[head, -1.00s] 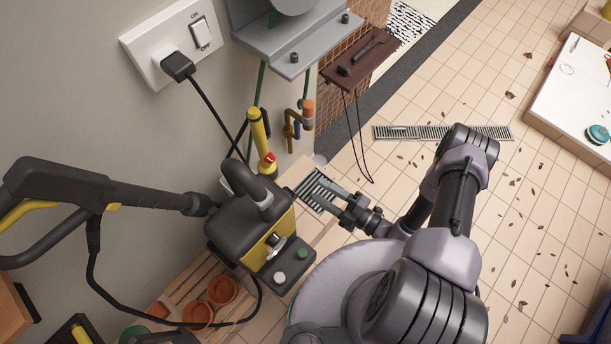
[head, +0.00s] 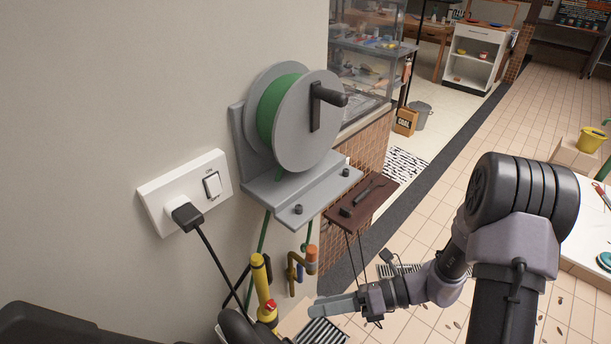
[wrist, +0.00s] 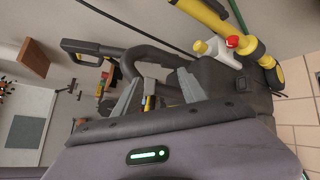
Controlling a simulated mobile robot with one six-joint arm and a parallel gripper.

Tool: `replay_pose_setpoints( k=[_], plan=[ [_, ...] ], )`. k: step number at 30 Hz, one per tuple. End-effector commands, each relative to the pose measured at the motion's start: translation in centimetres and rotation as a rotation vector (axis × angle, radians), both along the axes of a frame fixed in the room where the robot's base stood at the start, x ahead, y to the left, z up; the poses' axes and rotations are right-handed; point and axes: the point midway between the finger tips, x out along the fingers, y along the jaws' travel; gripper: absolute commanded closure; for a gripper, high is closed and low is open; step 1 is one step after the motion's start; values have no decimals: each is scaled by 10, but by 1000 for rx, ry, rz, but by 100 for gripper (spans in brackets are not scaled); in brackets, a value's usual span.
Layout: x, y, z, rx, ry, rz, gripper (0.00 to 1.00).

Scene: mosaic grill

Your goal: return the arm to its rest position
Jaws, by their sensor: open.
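My arm reaches in from the right of the head view, its thick black joint high and its forearm bent down and left.
A grey hose reel (head: 318,145) with green hose sits on a wall bracket above my gripper. A wall socket (head: 185,187) with a plug and cable is at left. A brown shelf (head: 362,205) juts out behind. Open tiled floor (head: 475,185) lies to the right.

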Motion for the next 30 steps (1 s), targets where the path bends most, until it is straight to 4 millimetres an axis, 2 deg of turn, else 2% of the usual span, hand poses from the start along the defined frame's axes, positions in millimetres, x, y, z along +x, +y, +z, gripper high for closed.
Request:
replay_pose_setpoints(
  k=[1, 6, 12, 15, 18, 21, 30],
  plan=[
    [-7, 2, 25, -75, -148, 108, 51],
    [-47, -5, 92, -350, -680, 525, 51],
    [-86, -31, 150, -694, -1277, 1009, 51],
    [-98, -46, 174, -862, -1516, 1220, 51],
    [-105, -56, 193, -997, -1675, 1370, 51],
    [-109, -62, 203, -1076, -1756, 1451, 51],
    [-109, -64, 206, -1102, -1778, 1478, 51]
  ],
)
